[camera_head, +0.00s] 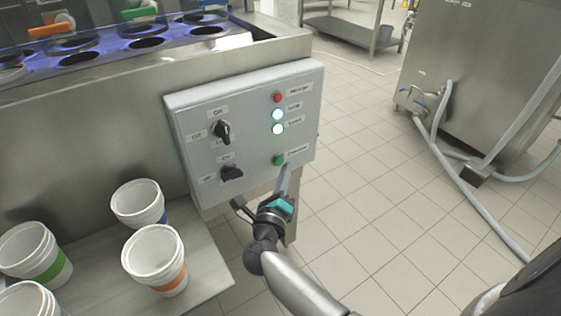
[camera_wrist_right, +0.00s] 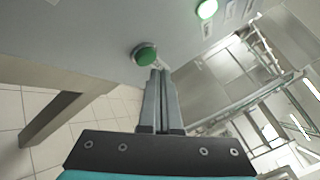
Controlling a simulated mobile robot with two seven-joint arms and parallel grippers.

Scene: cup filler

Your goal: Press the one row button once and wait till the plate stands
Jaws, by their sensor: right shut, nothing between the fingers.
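A grey control panel (camera_head: 240,165) is on the front of the steel machine. In the head view its right side carries a red button (camera_head: 278,97), two lit round lights (camera_head: 277,122) and a green button (camera_head: 278,160) lowest. My right gripper (camera_head: 286,168) is shut and empty, its tips close by the green button. In the right wrist view the green button (camera_wrist_right: 146,54) sits just left of and above the shut fingertips (camera_wrist_right: 160,72); I cannot tell whether they touch. The plate (camera_head: 165,46) with round holes lies on the machine top, cut by the frame. My left gripper is not in view.
Two black rotary knobs (camera_head: 222,131) are on the panel's left half. Several white stacked cups with coloured bands stand on a steel shelf (camera_head: 205,275) at lower left. Open tiled floor (camera_head: 365,170) lies right of the panel; a steel unit (camera_head: 480,75) with hoses stands beyond.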

